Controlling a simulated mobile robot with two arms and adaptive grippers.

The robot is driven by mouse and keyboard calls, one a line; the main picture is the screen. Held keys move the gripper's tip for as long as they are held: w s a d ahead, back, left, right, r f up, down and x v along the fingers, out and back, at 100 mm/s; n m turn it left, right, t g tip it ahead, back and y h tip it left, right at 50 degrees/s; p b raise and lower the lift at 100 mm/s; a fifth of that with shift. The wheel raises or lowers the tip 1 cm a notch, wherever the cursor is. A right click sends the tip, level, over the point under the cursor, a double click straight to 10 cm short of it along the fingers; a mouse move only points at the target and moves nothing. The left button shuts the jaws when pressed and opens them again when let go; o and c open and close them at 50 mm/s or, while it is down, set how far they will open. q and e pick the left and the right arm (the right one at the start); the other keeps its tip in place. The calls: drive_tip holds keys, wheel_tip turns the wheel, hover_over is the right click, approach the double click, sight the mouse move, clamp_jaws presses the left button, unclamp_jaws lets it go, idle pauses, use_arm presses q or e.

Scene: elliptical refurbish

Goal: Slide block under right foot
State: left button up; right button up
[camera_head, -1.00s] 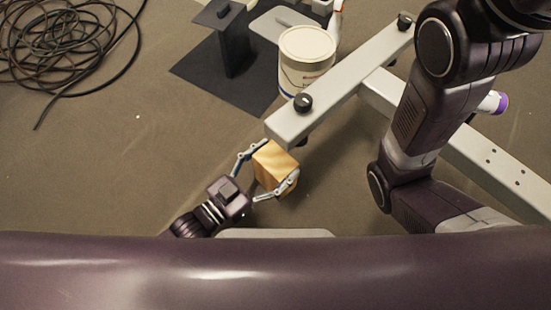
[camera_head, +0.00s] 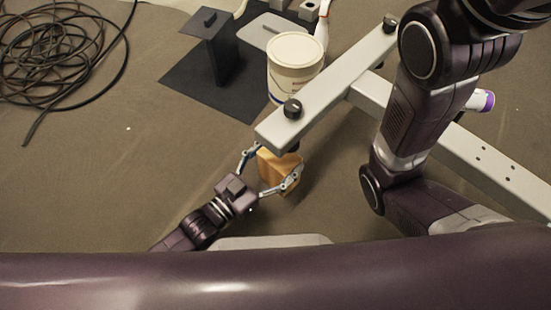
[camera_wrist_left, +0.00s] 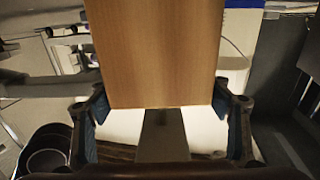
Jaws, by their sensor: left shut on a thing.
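A wooden block (camera_head: 279,175) is held just below the near end of a grey metal beam (camera_head: 330,85). Its top edge lies close to the beam's end and seems partly covered by it. My left gripper (camera_head: 273,163) is shut on the block, one finger on each side. In the left wrist view the block (camera_wrist_left: 155,55) fills the upper middle between the fingers. My right gripper is out of view.
A white bucket (camera_head: 294,62) stands beside the beam on the left. A black stand (camera_head: 218,50) is on a dark mat behind it. Coiled black cable (camera_head: 55,55) lies at the far left. The floor left of my gripper is clear. My right arm hangs over the crossbar (camera_head: 490,165).

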use_arm(q)
drive_tip(key=shift+x, duration=1.85)
drive_tip(key=shift+r, duration=0.1)
drive_tip(key=shift+p, duration=0.5)
drive_tip(key=o, duration=1.7)
drive_tip(key=shift+c, duration=0.2)
